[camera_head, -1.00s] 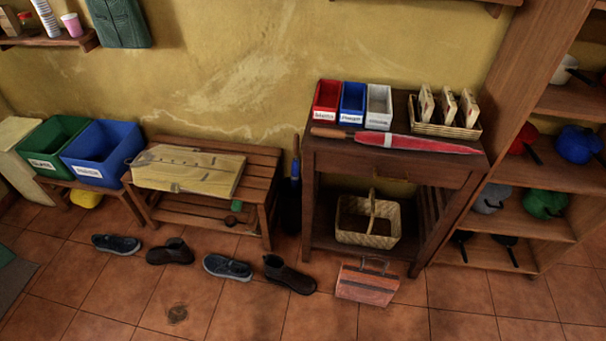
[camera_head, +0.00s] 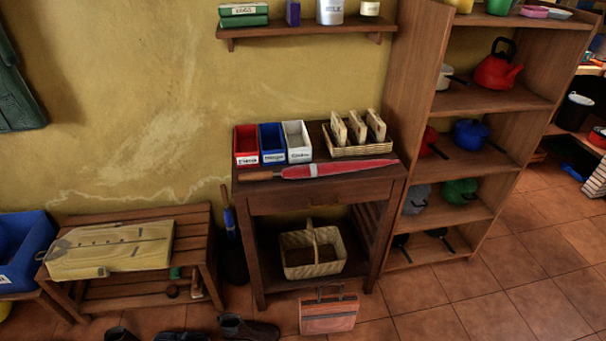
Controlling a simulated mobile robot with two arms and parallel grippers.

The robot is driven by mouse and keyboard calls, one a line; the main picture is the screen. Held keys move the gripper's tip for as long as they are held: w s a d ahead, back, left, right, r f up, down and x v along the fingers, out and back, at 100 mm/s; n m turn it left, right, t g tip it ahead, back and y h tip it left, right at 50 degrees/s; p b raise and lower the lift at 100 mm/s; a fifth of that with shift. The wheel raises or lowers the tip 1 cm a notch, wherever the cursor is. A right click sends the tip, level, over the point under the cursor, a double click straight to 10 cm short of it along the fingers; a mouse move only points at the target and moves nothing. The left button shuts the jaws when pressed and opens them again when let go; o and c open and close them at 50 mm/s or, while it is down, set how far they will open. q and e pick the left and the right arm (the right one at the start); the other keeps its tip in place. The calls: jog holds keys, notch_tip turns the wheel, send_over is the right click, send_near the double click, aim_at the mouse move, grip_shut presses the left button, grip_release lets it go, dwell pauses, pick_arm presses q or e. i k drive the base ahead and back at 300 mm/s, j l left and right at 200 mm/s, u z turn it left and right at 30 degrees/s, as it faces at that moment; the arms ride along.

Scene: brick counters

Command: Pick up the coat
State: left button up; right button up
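A folded yellow item that looks like a coat (camera_head: 112,249) lies flat on top of a slatted wooden bench (camera_head: 190,224) at the lower left. It has a flat, boxy shape with darker marks along its upper side. A dark green garment-like item (camera_head: 16,88) hangs on the wall at the left edge, partly cut off by the frame. I cannot tell for sure which of the two is the coat. Neither of my grippers shows in the head view.
A dark wooden table (camera_head: 312,197) with small bins and a red umbrella (camera_head: 338,169) stands right of the bench. Shoes (camera_head: 248,328) and an orange case (camera_head: 328,313) are on the floor in front. A tall shelf (camera_head: 462,158) stands further right. Open floor (camera_head: 530,290) lies at the lower right.

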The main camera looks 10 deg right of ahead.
aim_at(88, 252)
jog(key=u, duration=2.85)
jog(key=i+l, duration=0.2)
jog(key=i, duration=0.25)
jog(key=i+l, duration=0.2)
jog(key=i, duration=0.2)
